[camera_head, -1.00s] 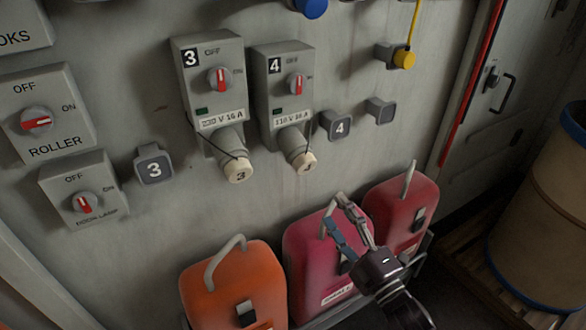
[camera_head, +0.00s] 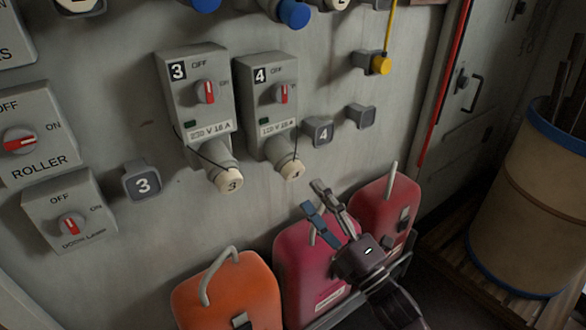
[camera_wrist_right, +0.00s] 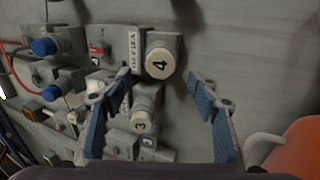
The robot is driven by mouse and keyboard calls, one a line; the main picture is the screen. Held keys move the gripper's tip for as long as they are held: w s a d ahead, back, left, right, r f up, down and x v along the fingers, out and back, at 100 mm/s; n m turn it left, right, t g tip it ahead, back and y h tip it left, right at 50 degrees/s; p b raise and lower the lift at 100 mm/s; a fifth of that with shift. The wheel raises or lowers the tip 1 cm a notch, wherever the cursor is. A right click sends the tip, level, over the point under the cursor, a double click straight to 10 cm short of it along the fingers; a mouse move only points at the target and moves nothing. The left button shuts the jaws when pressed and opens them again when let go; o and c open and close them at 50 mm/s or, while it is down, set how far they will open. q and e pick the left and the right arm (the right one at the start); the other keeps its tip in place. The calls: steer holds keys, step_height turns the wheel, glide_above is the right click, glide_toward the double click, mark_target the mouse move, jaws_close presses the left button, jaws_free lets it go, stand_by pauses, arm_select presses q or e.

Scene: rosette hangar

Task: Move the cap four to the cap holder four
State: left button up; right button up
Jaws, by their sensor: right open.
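Cap four (camera_head: 291,169) is a cream round cap on the socket under switch box 4 (camera_head: 271,98). A thin cord runs beside it. In the right wrist view cap four (camera_wrist_right: 160,64) faces me with its number 4, beyond the fingertips. Cap holder four (camera_head: 318,132) is a grey square wall piece marked 4, right of box 4. My right gripper (camera_head: 318,197) is open and empty, below and right of cap four, in front of the canisters. In the right wrist view its blue-padded fingers (camera_wrist_right: 150,100) are spread on both sides. My left gripper is not in view.
Cap three (camera_head: 229,180) is on the socket of box 3, with holder three (camera_head: 142,181) to its left. Orange (camera_head: 228,292) and magenta (camera_head: 310,262) canisters and a red one (camera_head: 384,212) stand below. A barrel (camera_head: 530,215) stands at right.

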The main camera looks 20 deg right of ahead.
mark_target(296, 175)
steer(key=shift+p+x, duration=0.35)
steer(key=shift+x, duration=3.15)
jaws_close()
steer(key=shift+s+d, duration=0.1)
steer(key=shift+f, duration=0.15)
steer(key=shift+s+f, duration=0.1)
steer(key=shift+s, duration=0.05)
steer(key=shift+s+d, duration=0.3)
steer(key=shift+s, duration=0.35)
steer(key=shift+b+v, duration=0.3)
steer(key=shift+v, duration=1.3)
steer(key=shift+s+d+f, duration=0.1)
steer(key=shift+s+f, duration=0.15)
steer(key=shift+s, duration=0.15)
